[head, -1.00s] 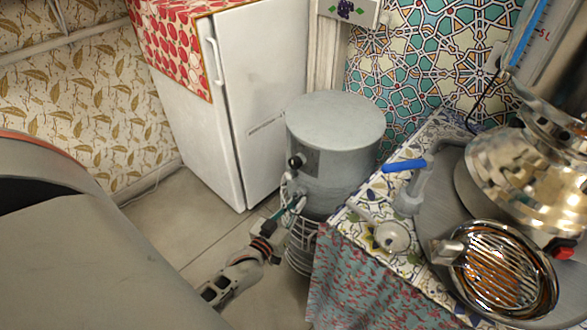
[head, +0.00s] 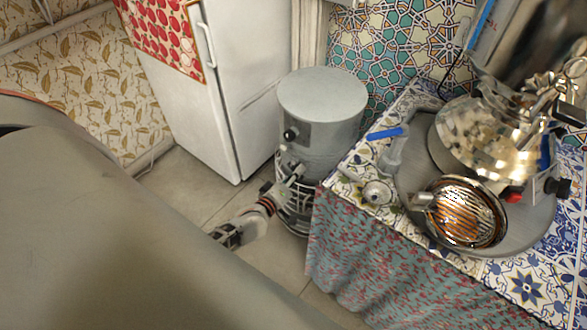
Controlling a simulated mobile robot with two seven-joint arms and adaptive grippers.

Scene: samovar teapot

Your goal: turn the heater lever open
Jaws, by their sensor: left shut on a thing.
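The heater (head: 322,110) is a grey upright cylinder on the floor between the fridge and the tiled counter. A round black knob (head: 290,134) sits on its front. My left gripper (head: 292,172) is at the lower front of the heater, below the knob, shut on a small part there that I take to be the heater lever. The fingers hide most of that part, so its angle cannot be told. My right gripper is not in view.
A white fridge (head: 215,110) stands behind on the left. The tiled counter at right, with a cloth (head: 370,250) hanging from its edge, holds a metal samovar (head: 480,135) and a blue-handled tap (head: 384,134). Bare floor (head: 200,190) lies left of the heater.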

